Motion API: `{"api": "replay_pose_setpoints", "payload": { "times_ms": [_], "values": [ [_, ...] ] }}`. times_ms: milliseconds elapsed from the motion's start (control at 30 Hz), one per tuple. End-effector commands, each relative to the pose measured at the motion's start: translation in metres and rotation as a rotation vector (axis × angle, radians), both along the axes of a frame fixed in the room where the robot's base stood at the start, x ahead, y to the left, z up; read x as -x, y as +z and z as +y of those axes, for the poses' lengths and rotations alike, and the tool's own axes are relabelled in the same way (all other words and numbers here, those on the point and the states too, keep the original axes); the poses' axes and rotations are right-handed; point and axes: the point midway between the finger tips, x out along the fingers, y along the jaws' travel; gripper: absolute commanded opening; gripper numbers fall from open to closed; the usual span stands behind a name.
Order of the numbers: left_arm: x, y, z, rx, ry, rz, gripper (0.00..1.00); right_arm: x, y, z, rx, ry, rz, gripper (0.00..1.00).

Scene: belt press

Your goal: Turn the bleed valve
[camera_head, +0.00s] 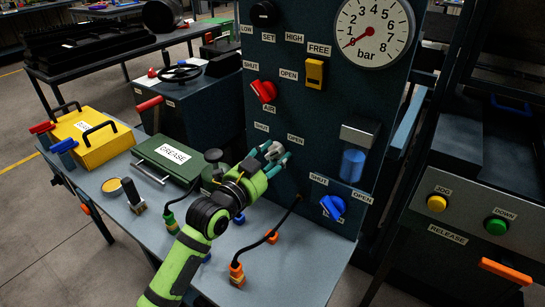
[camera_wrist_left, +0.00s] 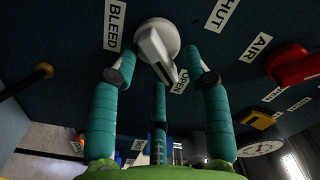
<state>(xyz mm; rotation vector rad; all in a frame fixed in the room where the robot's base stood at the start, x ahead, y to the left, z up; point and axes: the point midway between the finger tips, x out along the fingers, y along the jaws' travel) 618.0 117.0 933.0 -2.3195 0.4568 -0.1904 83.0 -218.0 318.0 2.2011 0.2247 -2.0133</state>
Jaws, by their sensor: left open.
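The bleed valve is a pale grey knob (camera_wrist_left: 157,42) with a raised bar handle, on the dark panel beside the BLEED and OPEN labels in the left wrist view. In the head view the knob (camera_head: 273,149) is partly covered by my gripper. My left gripper (camera_head: 276,160) has its teal fingers at the panel around the knob. In the left wrist view the open gripper (camera_wrist_left: 160,78) has two fingers on either side of the handle and a third below it. Whether any finger touches the knob I cannot tell. My right gripper is not in view.
Above the bleed valve is the red AIR valve (camera_head: 264,91), and below right is a blue valve (camera_head: 333,207). A yellow switch (camera_head: 314,73) and bar gauge (camera_head: 374,32) sit higher. A green GREASE box (camera_head: 168,158) and orange-ended connectors (camera_head: 237,274) stand on the bench.

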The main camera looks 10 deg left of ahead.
Motion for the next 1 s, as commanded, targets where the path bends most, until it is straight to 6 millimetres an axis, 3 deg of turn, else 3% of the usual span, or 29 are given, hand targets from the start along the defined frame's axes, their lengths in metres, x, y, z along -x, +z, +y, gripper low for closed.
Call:
{"api": "replay_pose_setpoints", "payload": {
  "times_ms": [133, 167, 267, 300, 667, 1000],
  "values": [
    [0.0, 0.0, 0.0, 0.0, 0.0, 0.0, 0.48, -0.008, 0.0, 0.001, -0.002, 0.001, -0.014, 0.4],
    [0.0, 0.0, 0.0, 0.0, 0.0, 0.0, 0.44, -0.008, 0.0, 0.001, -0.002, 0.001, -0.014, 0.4],
    [0.0, 0.0, 0.0, 0.0, 0.0, 0.0, 0.04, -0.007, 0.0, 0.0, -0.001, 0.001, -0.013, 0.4],
    [0.0, 0.0, 0.0, 0.0, 0.0, 0.0, 0.0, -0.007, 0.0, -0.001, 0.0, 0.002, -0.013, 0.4],
    [0.0, 0.001, 0.0, 0.022, -0.001, 0.01, 0.0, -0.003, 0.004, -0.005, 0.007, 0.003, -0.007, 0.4],
    [-0.001, 0.006, 0.002, 0.2, 0.0, 0.087, 0.0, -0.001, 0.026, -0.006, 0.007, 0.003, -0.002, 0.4]
  ]
}}
